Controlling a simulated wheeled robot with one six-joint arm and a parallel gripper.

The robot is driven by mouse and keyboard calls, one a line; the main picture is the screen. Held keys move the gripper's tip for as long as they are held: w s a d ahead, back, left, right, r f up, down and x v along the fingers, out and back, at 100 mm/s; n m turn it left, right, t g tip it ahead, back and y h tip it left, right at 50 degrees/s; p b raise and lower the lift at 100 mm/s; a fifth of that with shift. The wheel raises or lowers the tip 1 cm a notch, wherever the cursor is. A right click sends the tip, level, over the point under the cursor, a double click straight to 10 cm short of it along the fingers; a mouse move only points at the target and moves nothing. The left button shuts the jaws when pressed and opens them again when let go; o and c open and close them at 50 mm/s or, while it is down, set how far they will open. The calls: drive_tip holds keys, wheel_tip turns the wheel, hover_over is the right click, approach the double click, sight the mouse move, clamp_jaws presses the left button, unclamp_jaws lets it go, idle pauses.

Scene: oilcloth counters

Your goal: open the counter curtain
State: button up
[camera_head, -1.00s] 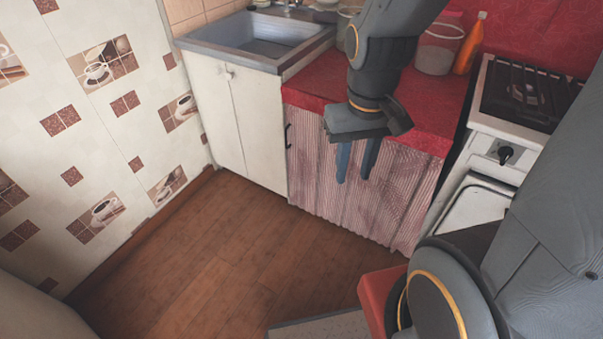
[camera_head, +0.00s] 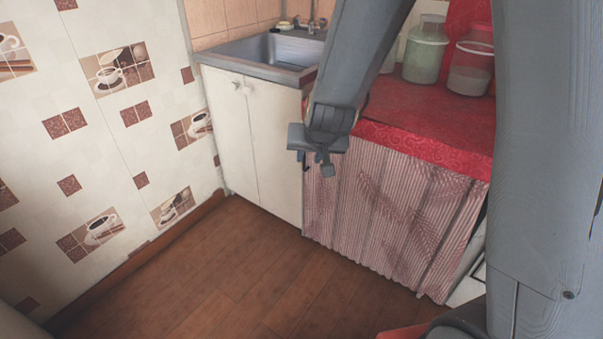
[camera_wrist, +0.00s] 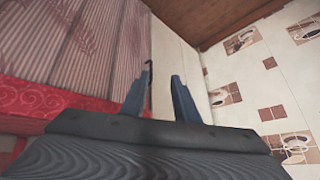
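The counter curtain (camera_head: 400,215) is pink-and-white striped with faint leaf shadows. It hangs closed under the red counter top in the head view, and fills the upper left of the wrist view (camera_wrist: 75,40). A small dark handle (camera_wrist: 149,65) shows at the curtain's sink-side edge, right by the tip of one finger; I cannot tell whether they touch. In the head view my gripper mostly hides it. My gripper (camera_head: 325,168) is at the curtain's left edge, in front of the sink cabinet border. In the wrist view its two blue-grey fingers (camera_wrist: 162,74) are apart, with nothing clearly between them.
The white sink cabinet (camera_head: 272,165) stands left of the curtain. The red counter top (camera_head: 430,118) carries jars (camera_head: 425,55) at the back. The tiled wall (camera_head: 95,165) is at the left. The wooden floor (camera_head: 225,275) in front is clear.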

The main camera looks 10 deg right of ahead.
drive_tip(key=w+a+f+m+t+h+b, duration=0.15)
drive_tip(key=w+f+t+h+b, duration=0.3)
drive_tip(key=w+f+b, duration=0.55)
drive_tip(key=w+a+f+m+t+h+b, duration=0.1)
drive_tip(key=w+f+m+t+h+b, duration=0.2)
drive_tip(key=w+f+h+b, duration=0.55)
drive_tip(key=w+d+y+b, duration=0.3)
drive_tip(key=w+b, duration=0.2)
drive_tip(key=shift+w+d+f, duration=0.2)
drive_tip(key=shift+d+f, duration=0.15)
drive_tip(key=shift+f, duration=0.1)
drive_tip(key=shift+t, duration=0.25)
clamp_jaws()
